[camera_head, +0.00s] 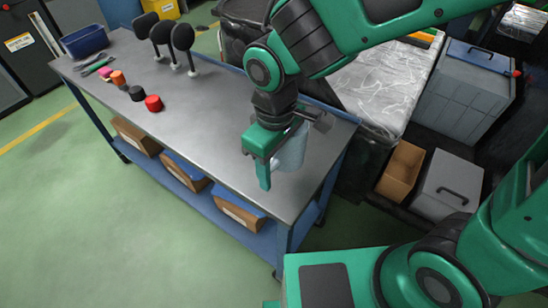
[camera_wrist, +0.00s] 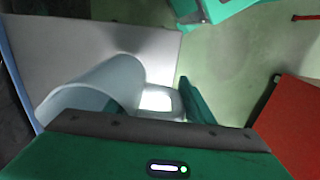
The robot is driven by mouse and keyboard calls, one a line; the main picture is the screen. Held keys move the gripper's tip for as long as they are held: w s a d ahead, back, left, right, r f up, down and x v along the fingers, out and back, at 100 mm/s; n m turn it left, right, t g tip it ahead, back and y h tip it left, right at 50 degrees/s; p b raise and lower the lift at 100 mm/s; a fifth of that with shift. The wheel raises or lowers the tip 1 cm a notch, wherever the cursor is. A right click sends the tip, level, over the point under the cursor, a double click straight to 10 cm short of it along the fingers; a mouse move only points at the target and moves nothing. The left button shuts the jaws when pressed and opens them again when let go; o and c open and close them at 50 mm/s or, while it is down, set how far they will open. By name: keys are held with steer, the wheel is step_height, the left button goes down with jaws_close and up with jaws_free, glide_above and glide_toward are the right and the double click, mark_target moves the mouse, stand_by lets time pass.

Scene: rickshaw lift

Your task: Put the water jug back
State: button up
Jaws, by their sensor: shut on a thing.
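The water jug (camera_head: 291,150) is pale, translucent blue-grey. In the head view it is at the right end of the metal workbench (camera_head: 190,110), partly hidden behind my gripper (camera_head: 272,170). In the wrist view the jug (camera_wrist: 105,85) lies across the picture's left middle, its rounded body above my gripper (camera_wrist: 165,105). My gripper is shut on the jug, with one green finger visible on the right side. What part of the jug is between the fingers is mostly hidden. I cannot tell whether the jug touches the bench top.
Cardboard boxes (camera_head: 238,208) fill the lower shelf. A plastic-wrapped pallet (camera_head: 385,85) stands right. The bench's middle is clear.

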steer(key=w+f, duration=0.1)
steer(key=w, duration=0.1)
steer(key=w+f, duration=0.2)
steer(key=w, duration=0.1)
steer(key=w+f, duration=0.1)
steer(key=w, duration=0.2)
steer(key=shift+d+f, duration=0.1)
steer(key=shift+f, duration=2.2)
steer(key=o, duration=1.4)
steer(key=shift+s+f, duration=0.1)
step_height(320, 180, up, 12)
steer(key=shift+r, duration=0.15)
